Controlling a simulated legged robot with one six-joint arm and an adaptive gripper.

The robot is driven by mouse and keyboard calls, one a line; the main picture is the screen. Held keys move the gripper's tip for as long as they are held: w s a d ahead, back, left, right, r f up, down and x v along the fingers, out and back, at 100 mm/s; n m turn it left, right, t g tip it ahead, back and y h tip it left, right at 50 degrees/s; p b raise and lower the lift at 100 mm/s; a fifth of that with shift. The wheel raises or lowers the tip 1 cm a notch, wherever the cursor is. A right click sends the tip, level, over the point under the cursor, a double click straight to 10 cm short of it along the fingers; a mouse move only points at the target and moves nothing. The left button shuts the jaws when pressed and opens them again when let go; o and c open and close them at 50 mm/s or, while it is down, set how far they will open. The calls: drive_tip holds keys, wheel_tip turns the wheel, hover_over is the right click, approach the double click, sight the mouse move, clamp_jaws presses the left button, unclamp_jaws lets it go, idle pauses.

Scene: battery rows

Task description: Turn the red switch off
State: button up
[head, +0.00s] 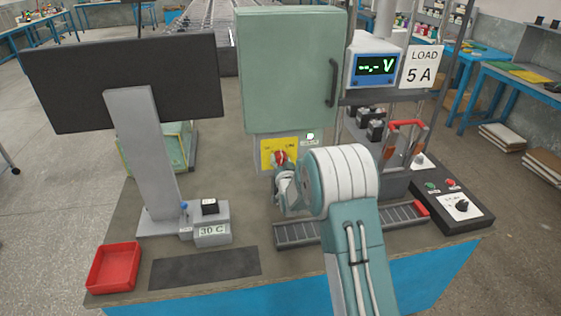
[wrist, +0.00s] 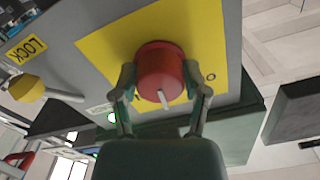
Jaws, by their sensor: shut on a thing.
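The red switch (wrist: 160,72) is a round red knob with a white pointer mark, on a yellow plate (wrist: 112,52) in the wrist view. The pointer mark aims toward the bottom of that view. An "O" label shows on the plate to the right of the knob. My gripper (wrist: 162,84) is shut on the knob, with one finger on each side of it. In the head view the red switch (head: 281,157) sits on its yellow plate under the green cabinet (head: 287,75), partly hidden by my wrist. My gripper (head: 284,172) reaches it from the front.
A yellow padlock-like piece (wrist: 27,88) is beside a "LOCK" label in the wrist view. The table also carries a dark monitor (head: 125,80), a red tray (head: 114,268), a voltage display (head: 376,65) and a black control box (head: 455,205). The dark mat (head: 205,268) is clear.

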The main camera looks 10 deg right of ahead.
drive_tip(key=n, duration=0.5)
drive_tip(key=shift+f+n, duration=0.15)
drive_tip(key=shift+n, duration=0.25)
drive_tip(key=n, duration=0.4)
drive_tip(key=shift+n, duration=0.4)
drive_tip(key=o, duration=1.1)
drive_tip(key=shift+a+f, duration=0.1)
drive_tip(key=shift+o, duration=0.2)
